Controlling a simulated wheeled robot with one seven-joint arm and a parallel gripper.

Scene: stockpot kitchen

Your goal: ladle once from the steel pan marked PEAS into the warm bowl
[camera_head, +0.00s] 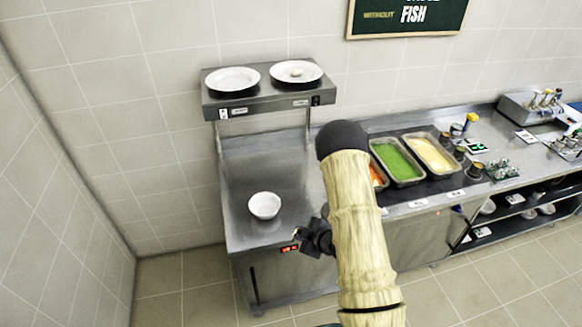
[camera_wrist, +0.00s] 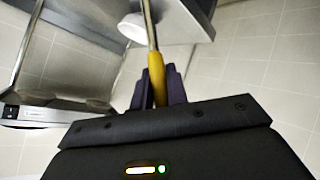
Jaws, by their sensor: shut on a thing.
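My gripper (camera_wrist: 158,88) is shut on the yellow handle (camera_wrist: 157,75) of a ladle. Its metal shaft runs up past the white bowl in the wrist view, and the ladle's head is out of frame. In the head view my gripper (camera_head: 317,238) is dark and small, by the counter's front edge, right of the white bowl (camera_head: 264,206); the ladle cannot be made out there. The bowl stands upright on the steel counter and looks empty. It also shows in the wrist view (camera_wrist: 150,30). A steel pan of green food (camera_head: 411,182) sits right of my arm; its marking is unreadable.
A shelf (camera_head: 268,98) with two white plates stands above. A pan of pale yellow food (camera_head: 448,172) and a partly hidden orange one flank the green. Jars and small items lie farther right. Counter around the bowl is clear.

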